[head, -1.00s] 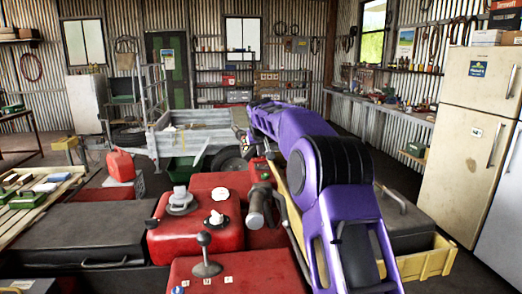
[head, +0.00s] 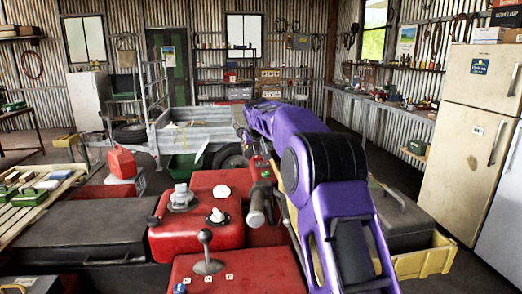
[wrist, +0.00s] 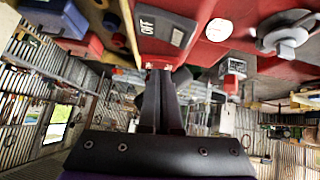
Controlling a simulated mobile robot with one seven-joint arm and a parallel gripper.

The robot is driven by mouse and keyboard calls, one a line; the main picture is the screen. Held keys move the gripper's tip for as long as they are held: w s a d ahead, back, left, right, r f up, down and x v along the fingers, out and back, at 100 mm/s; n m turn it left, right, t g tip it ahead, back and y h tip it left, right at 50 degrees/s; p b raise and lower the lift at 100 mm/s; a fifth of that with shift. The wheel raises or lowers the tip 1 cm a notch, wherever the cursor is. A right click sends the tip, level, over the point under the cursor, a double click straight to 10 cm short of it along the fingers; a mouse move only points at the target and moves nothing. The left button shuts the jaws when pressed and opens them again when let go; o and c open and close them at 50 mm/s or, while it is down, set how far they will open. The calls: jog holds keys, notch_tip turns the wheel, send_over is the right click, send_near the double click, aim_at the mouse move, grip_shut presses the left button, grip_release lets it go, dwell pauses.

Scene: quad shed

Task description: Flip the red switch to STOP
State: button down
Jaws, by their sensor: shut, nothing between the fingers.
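In the wrist view, my gripper (wrist: 158,78) has its two dark fingers together and empty. Its fingertips are at a small red part (wrist: 154,63), which looks like the red switch; I cannot tell whether they touch it. A dark panel (wrist: 160,28) with a white label that seems to read OFF lies just beyond the tips. The switch's position is not readable. In the head view, a red control (head: 262,168) sits by the black handlebar grip (head: 257,207), left of my purple arm. My gripper is not clearly visible there.
The red quad body (head: 225,235) carries a gear lever (head: 206,250) and a cap (head: 181,197) left of the grip. A grey trailer (head: 190,130) stands behind, and a fridge (head: 470,150) at right.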

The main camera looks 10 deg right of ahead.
jog(key=b+v, duration=0.1)
jog(key=v, duration=1.6)
jog(key=shift+s, duration=0.15)
jog(key=shift+r, duration=0.15)
jog(key=w, duration=0.1)
jog(key=w+d, duration=0.1)
jog(key=w, duration=0.3)
jog(key=shift+d+f, duration=0.2)
jog(key=shift+f, duration=0.15)
